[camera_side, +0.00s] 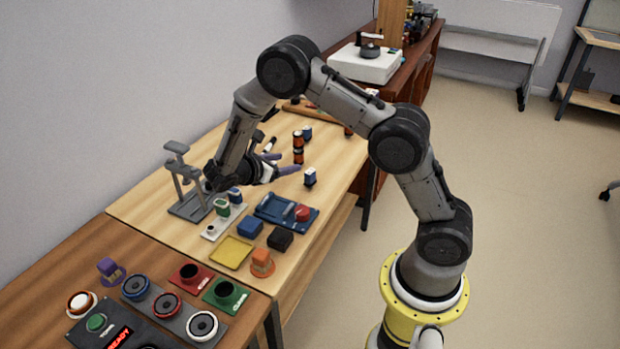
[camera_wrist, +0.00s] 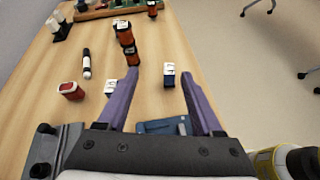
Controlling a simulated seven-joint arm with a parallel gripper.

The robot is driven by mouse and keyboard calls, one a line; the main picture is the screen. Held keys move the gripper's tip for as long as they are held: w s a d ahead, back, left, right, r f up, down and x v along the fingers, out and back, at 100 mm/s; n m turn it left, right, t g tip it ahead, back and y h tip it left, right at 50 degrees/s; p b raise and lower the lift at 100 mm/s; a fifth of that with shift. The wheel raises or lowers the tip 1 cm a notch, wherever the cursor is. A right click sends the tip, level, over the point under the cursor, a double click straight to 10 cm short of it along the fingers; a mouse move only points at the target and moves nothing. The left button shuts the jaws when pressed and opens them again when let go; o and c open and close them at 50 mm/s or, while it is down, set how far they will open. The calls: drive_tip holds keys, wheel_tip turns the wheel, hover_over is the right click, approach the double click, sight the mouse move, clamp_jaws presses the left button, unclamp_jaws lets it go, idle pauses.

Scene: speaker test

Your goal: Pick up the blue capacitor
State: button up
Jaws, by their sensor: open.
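A small blue capacitor with a white top (camera_side: 310,177) stands upright on the wooden table, right of my gripper (camera_side: 281,164) in the side view. In the wrist view this blue capacitor (camera_wrist: 169,76) shows between the purple fingertips (camera_wrist: 158,74), nearer the right one, with table visible around it. My gripper is open and empty, apart from the capacitor. Another white-topped piece (camera_wrist: 110,87) stands just left of the left finger.
A red piece (camera_wrist: 71,91) and a marker (camera_wrist: 86,64) are left of my gripper in the wrist view. A blue tray (camera_side: 270,212), yellow tray (camera_side: 231,252) and grey press stand (camera_side: 188,207) are nearer the table's front. The right table edge is close to the capacitor.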

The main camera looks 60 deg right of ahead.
sight(316, 183)
drive_tip(key=shift+n+g, duration=0.3)
drive_tip(key=shift+n, duration=0.3)
drive_tip(key=f, duration=0.2)
drive_tip(key=s+f, duration=0.1)
drive_tip(key=f, duration=0.2)
drive_tip(key=shift+s+a+f, duration=0.15)
drive_tip(key=shift+s+f, duration=0.05)
drive_tip(key=shift+f, duration=0.15)
drive_tip(key=shift+s+d+f, duration=0.1)
drive_tip(key=shift+d+f, duration=0.1)
drive_tip(key=shift+d, duration=0.1)
drive_tip(key=x, duration=1.3)
drive_tip(key=shift+r, duration=0.1)
clamp_jaws()
